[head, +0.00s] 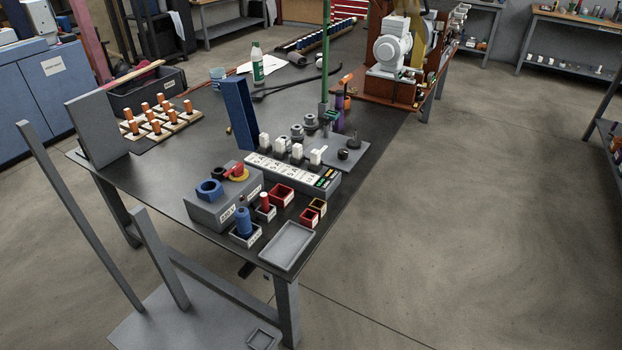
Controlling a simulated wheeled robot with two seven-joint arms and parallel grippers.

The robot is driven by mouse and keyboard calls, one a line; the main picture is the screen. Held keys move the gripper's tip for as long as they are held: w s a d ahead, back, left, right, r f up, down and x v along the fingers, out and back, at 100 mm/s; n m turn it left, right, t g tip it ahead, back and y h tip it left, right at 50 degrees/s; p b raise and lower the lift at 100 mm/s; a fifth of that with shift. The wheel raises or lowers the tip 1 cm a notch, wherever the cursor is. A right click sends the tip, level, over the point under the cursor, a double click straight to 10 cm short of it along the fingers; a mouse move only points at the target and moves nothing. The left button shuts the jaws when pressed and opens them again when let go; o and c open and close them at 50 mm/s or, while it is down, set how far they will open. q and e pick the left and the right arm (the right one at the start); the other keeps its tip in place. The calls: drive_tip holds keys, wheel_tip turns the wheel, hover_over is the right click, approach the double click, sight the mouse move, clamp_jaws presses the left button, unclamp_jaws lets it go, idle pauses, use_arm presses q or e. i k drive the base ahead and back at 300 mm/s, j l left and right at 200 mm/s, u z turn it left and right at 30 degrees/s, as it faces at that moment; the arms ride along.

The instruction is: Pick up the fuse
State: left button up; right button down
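No thing is clearly readable as the fuse. A small red cylinder (264,199) stands upright in a small labelled box, left of the red box (281,194). A blue cylinder (244,221) stands upright in another small labelled box (246,239). A row of white blocks (280,146) stands along a grey strip with white labels (291,172); the one at the right end (317,155) has a part sticking out sideways. The labels are too small to read surely. Neither of my grippers is in view.
The dark table (203,143) also holds a grey box (222,205) with a red knob, an empty grey tray (288,245), a tall blue panel (240,113), a white-green bottle (257,64) and orange-topped pieces (157,126). The floor to the right is clear.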

sight(297, 149)
drive_tip(key=i+l+u, duration=0.25)
drive_tip(key=i+l, duration=0.2)
drive_tip(key=l, duration=0.2)
drive_tip(key=i+l+u, duration=0.1)
drive_tip(key=l, duration=0.25)
drive_tip(key=i+l+u, duration=0.15)
drive_tip(key=i+l, duration=0.1)
drive_tip(key=l, duration=0.1)
